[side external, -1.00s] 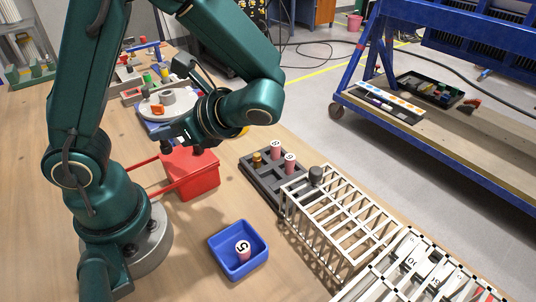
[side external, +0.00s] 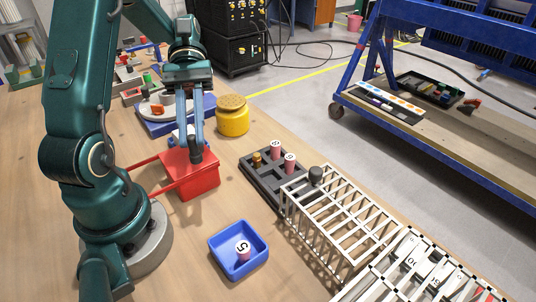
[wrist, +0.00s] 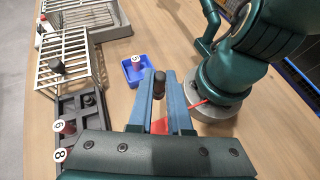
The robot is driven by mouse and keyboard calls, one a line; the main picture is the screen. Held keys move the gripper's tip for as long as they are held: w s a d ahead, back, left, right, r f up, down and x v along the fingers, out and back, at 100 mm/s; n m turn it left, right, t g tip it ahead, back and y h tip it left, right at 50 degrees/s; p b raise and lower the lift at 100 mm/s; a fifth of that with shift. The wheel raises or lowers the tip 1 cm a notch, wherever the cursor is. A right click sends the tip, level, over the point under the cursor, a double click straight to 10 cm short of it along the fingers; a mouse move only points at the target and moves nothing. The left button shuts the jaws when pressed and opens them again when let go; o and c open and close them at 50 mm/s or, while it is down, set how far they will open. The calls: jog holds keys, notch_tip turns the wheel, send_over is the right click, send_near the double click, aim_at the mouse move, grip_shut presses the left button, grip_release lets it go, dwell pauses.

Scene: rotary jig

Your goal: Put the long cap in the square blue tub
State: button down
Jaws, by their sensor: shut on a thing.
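My gripper (side external: 190,145) points down above the red box (side external: 192,182) and is shut on a dark, upright cylinder, which looks like the long cap (side external: 195,152). In the wrist view the cap (wrist: 159,84) shows between the tips of the two blue fingers. The square blue tub (side external: 258,258) stands on the table, in front and to the right of the red box, apart from my gripper. A pink cylinder with a numbered top (side external: 243,250) is in the tub. The tub also shows in the wrist view (wrist: 128,75).
A dark tray (side external: 262,187) holds two pink numbered cylinders and a brass piece. A white wire rack (side external: 340,222) with a dark knob-like piece (side external: 316,175) stands to its right. A yellow jar (side external: 232,120) and the rotary jig (side external: 160,128) are behind. Bare table surrounds the tub.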

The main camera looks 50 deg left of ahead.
jog(key=shift+a, duration=0.15)
jog(key=shift+d+f, duration=0.2)
jog(key=d+f, duration=0.2)
jog(key=d, duration=0.1)
jog(key=d+f, duration=0.2)
jog(key=d, duration=0.2)
jog(key=d+f, duration=0.2)
jog(key=d, duration=0.2)
jog(key=shift+s+f, duration=0.3)
jog(key=shift+s, duration=0.1)
jog(key=shift+f, duration=2.05)
jog(key=shift+f, duration=0.1)
jog(key=c, duration=0.8)
grip_release()
jog(key=shift+c, duration=0.2)
